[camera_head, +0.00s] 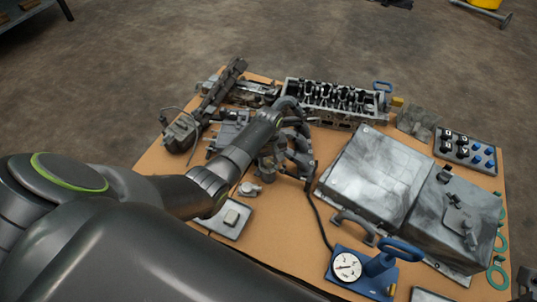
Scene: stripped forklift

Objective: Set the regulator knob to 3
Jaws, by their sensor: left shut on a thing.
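My left arm comes in from the left and reaches over the middle of the board. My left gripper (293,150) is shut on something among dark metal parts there. The arm and clutter hide what it holds. A blue unit with a round white gauge (347,266) stands at the front of the board, apart from the gripper. A blue handle-like part (400,249) sits beside the gauge. I cannot make out a numbered regulator knob or its setting. A dark cable (318,222) runs from near the gripper toward the gauge. My right gripper is not in view.
The brown board (272,232) is crowded. An engine head (335,100) lies at the back, large grey metal boxes (375,175) at the right, and a panel with black and blue knobs (465,148) at the far right. A small tray (229,222) lies near my arm.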

